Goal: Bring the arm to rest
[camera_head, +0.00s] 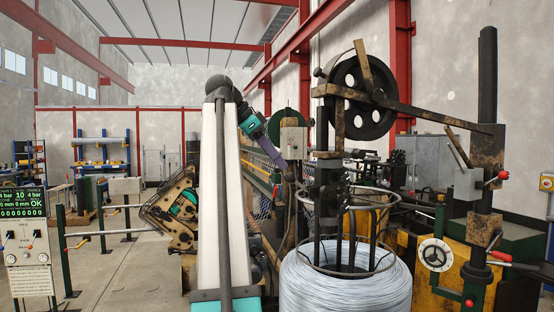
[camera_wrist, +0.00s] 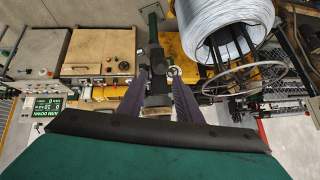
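My arm rises on its white column in the middle of the head view and bends over at the top to the right. My gripper (camera_head: 281,160) hangs there, pointing down and right, in front of the machine line. In the wrist view, the two purple-grey fingers of my gripper (camera_wrist: 158,76) stand apart. A dark post (camera_wrist: 155,52) shows between and beyond them; I see no object clearly gripped. Whether the fingertips touch anything is hard to tell at this size.
A large wire coil (camera_head: 346,284) stands at front right, below a black pulley wheel (camera_head: 366,98). A control panel (camera_head: 26,247) stands at the left edge. A brown machine (camera_head: 174,207) is left of my column. Open floor (camera_head: 113,276) lies at left.

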